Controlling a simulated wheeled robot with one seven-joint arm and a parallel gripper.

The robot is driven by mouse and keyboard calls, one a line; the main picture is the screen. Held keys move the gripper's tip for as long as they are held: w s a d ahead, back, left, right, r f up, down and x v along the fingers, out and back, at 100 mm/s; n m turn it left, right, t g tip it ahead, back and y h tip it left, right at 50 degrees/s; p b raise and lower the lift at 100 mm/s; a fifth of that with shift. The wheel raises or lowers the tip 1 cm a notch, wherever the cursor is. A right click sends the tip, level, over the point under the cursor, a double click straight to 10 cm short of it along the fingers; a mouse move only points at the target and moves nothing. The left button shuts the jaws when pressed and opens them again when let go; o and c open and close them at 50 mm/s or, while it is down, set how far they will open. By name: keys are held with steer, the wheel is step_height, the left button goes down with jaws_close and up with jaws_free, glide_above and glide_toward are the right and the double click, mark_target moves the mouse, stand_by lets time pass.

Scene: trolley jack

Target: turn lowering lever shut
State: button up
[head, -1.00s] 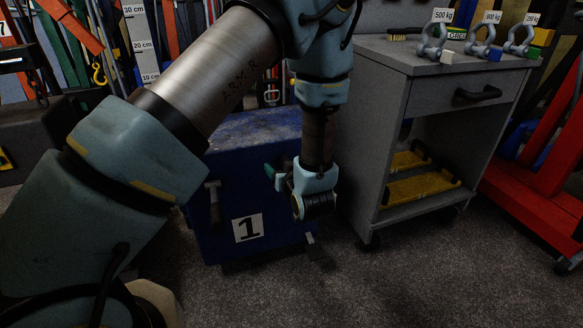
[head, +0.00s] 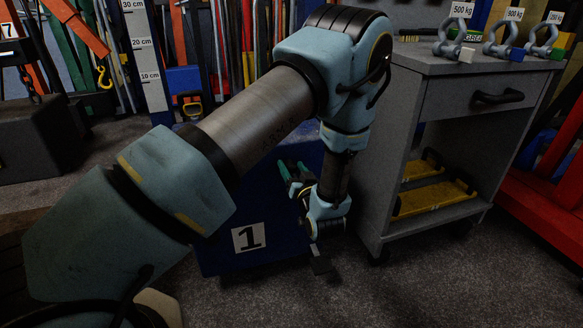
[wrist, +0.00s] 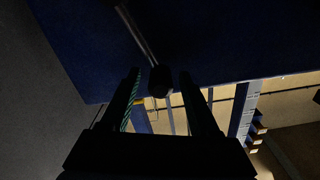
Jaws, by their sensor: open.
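The blue jack body (head: 240,205) bears a number 1 plate and stands behind my arm. In the wrist view, a thin metal rod with a dark grip at its end, which looks like the lowering lever (wrist: 160,82), stands out from the blue face (wrist: 80,45). My gripper (head: 291,171) is open, its green-lined fingers beside the jack. In the wrist view the dark grip shows between the fingertips (wrist: 161,74); I cannot tell whether it is at their depth, and no contact shows. In the head view the lever is hidden behind my arm.
A grey cabinet (head: 400,130) with shackles on top stands close to the right of my gripper. A small pedal-like part (head: 320,262) sticks out low at the jack. A red frame (head: 545,195) is at far right. The carpet in front is clear.

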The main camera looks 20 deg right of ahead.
steer(key=shift+w, duration=0.5)
jaws_close()
stand_by(1.2)
